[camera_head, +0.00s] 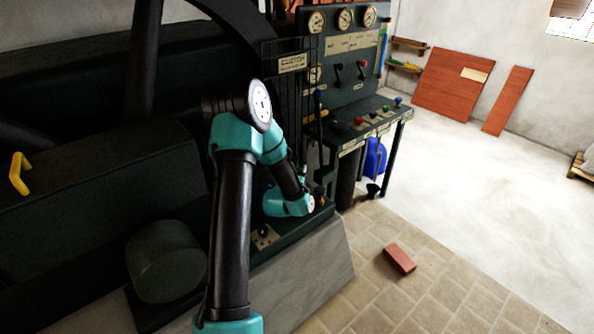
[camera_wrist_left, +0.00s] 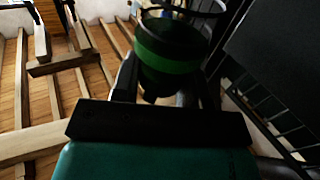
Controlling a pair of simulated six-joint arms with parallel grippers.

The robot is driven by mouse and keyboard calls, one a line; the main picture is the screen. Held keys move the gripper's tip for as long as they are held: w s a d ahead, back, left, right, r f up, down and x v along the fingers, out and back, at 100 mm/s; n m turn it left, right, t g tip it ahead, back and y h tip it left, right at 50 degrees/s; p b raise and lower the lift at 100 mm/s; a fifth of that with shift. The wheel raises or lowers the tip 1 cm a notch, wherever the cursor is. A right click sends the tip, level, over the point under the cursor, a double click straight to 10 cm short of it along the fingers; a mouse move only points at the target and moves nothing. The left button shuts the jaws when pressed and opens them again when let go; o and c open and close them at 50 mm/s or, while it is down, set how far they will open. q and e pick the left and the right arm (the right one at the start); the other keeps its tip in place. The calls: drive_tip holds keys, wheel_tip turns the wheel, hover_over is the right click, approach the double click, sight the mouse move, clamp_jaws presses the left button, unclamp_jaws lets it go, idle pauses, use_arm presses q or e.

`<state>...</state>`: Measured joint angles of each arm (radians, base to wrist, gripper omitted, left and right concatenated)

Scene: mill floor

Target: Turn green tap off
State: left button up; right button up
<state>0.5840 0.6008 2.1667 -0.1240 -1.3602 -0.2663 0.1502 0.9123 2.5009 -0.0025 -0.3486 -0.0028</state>
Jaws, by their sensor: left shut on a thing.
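In the left wrist view, a dark round piece with a bright green band, which looks like the green tap (camera_wrist_left: 168,60), sits between the two fingers of my left gripper (camera_wrist_left: 165,92). The gripper is shut on it. The picture is dark, so the tap's exact turn cannot be read. In the head view, my left arm reaches over the front of the dark machine and bends down, and its gripper end (camera_head: 318,202) is low by the machine's base. The tap is hidden there behind my arm. My right gripper is in neither view.
A panel with gauges (camera_head: 344,18) stands above a console (camera_head: 372,122) with several coloured knobs. A tall lever (camera_head: 318,130) rises beside my arm. A red brick (camera_head: 400,258) lies on the tiled floor, and the floor at the right is mostly clear.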

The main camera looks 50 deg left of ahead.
use_arm(q)
drive_tip(key=shift+h, duration=0.3)
drive_tip(key=o, duration=0.9)
drive_tip(key=shift+c, duration=0.2)
